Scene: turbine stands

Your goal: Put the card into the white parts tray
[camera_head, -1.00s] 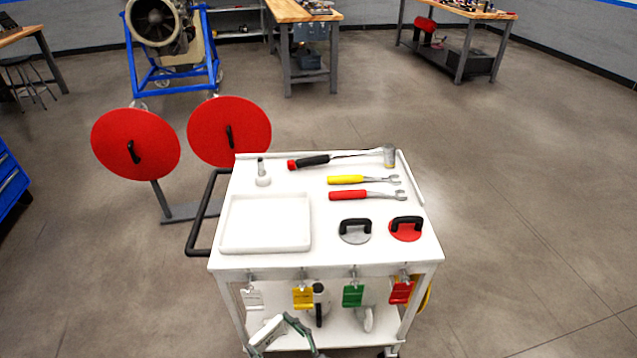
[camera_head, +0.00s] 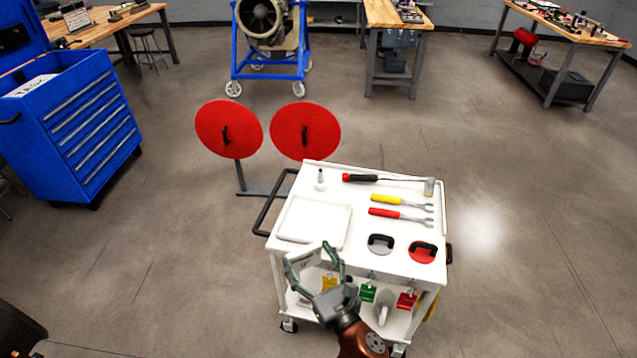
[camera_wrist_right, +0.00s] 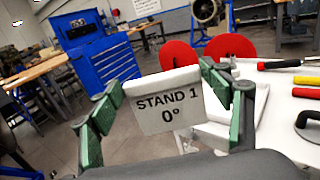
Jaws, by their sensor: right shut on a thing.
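My right gripper (camera_head: 308,256) is shut on a white card (camera_wrist_right: 168,101), which reads "STAND 1 0°". The card is upright between the green fingers in the right wrist view. In the head view the gripper and card are by the front left edge of the white cart, near the front of the white parts tray (camera_head: 315,222). The tray looks empty and lies on the left of the cart top. In the wrist view the card and a finger hide part of it. My left gripper is not in view.
The cart top (camera_head: 352,240) also holds a hammer (camera_head: 390,179), yellow (camera_head: 386,200) and red (camera_head: 384,213) wrenches, and grey (camera_head: 381,245) and red (camera_head: 422,253) handled discs. Coloured tags hang along its front. Two large red discs (camera_head: 229,128) stand behind, left.

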